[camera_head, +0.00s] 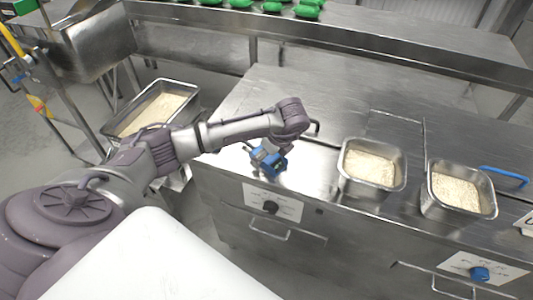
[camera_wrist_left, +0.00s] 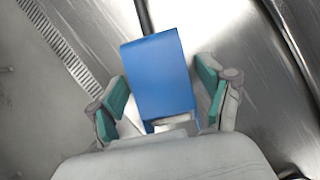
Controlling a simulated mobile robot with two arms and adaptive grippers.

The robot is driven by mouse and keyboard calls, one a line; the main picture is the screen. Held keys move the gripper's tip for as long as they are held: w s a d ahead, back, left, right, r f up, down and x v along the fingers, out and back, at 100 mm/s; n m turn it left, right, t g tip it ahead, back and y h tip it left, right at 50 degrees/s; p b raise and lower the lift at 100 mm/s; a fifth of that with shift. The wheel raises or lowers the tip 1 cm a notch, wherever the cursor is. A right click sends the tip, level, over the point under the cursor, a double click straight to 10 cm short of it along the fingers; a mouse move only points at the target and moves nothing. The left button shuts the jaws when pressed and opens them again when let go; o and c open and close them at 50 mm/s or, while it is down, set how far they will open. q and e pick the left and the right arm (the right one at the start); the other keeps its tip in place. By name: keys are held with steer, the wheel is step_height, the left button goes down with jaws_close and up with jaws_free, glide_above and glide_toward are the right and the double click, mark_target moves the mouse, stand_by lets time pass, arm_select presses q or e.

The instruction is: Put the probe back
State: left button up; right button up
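My left gripper (camera_head: 270,161) is at the front edge of the steel counter, left of the two steel pans. In the left wrist view its teal-padded fingers (camera_wrist_left: 165,95) flank a blue, box-shaped body, which I take to be the probe (camera_wrist_left: 157,72). It appears held between the pads, though a thin gap shows at the right one. The same blue body (camera_head: 277,158) shows partly in the head view, below my wrist. Any metal tip of the probe is hidden. My right gripper is not in view.
Two steel pans of rice (camera_head: 372,168) (camera_head: 458,190) stand on the counter (camera_head: 330,105). A blue handle (camera_head: 505,176) lies at the right. A larger rice tray (camera_head: 152,108) is at the left. Green items (camera_head: 272,7) sit on the back table. Bare counter lies behind the gripper.

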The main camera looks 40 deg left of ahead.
arm_select(q)
steer(key=shift+r, duration=0.1)
steer(key=shift+d+r, duration=0.2)
steer(key=shift+r, duration=0.1)
steer(key=b+v, duration=0.2)
steer(key=v, duration=0.3)
steer(key=p+v, duration=0.1)
steer(key=v, duration=0.5)
steer(key=shift+s, duration=0.15)
